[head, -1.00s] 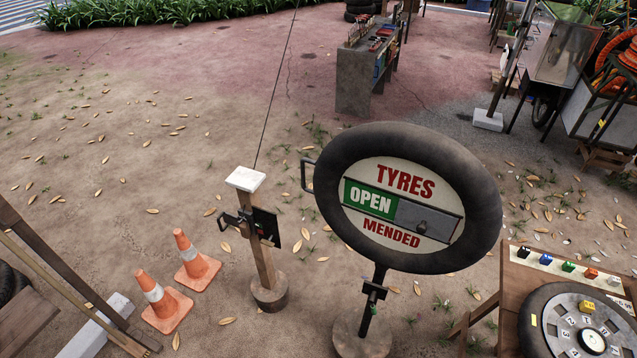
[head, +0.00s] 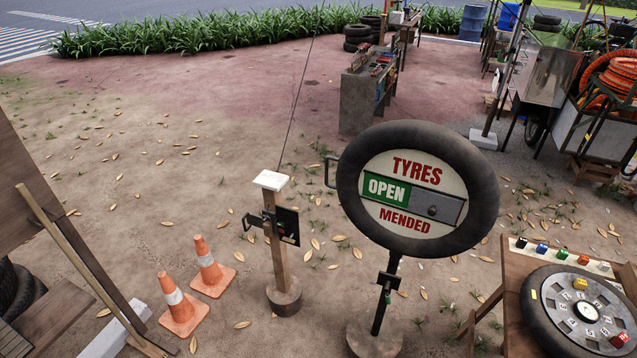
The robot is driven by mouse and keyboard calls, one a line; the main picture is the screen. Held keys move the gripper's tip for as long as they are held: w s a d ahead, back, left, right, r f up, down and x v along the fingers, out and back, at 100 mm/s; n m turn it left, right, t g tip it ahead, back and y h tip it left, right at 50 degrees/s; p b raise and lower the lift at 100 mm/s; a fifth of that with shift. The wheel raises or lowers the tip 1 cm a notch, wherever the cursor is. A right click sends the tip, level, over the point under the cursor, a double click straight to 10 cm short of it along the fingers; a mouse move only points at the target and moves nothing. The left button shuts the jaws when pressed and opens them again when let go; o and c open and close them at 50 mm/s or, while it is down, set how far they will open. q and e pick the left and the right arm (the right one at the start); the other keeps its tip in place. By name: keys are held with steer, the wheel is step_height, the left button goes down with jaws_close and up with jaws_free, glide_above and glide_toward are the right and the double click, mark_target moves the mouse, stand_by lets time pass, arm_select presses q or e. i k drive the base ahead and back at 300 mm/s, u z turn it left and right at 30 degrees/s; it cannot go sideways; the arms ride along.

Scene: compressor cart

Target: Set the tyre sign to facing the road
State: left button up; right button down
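The tyre sign (head: 415,232) stands right of centre in the head view. It is a black tyre around a cream face that reads TYRES, OPEN on a green panel, and MENDED. Its lettered face is turned toward me. A bar handle (head: 329,171) sticks out from the tyre's left edge. The sign stands on a dark post (head: 383,308) with a small clamp or latch (head: 388,281) partway up, on a round base (head: 372,344). Neither of my grippers is in view.
A wooden post (head: 279,250) with a white cap and black box stands left of the sign. Two traffic cones (head: 180,305) are further left. A wooden table (head: 508,287) with a tyre stands at right. Grass (head: 200,33) and road (head: 130,16) lie at the back. Open dirt lies between.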

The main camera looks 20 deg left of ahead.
mark_target(377, 173)
steer(key=u, duration=0.45)
steer(key=i, duration=1.05)
steer(key=z, duration=0.6)
